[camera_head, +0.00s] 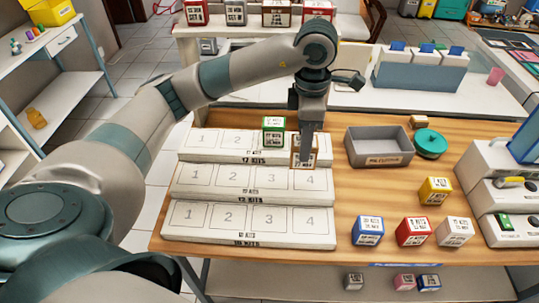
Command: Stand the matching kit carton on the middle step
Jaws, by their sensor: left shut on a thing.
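A white stepped rack (180,215) stands on the wooden table, with three steps marked with slots 1 to 4 and kit labels on their fronts. A green-topped carton (273,131) stands on the far step near slot 3. My left gripper (305,146) points down and is shut on a brown-edged carton (304,158) with a white label. That carton is upright, just right of the green one, in front of the far step's right end and above slot 4 of the middle step. I cannot tell whether it touches the rack. My right gripper is not in view.
The middle and front steps' slots are clear.

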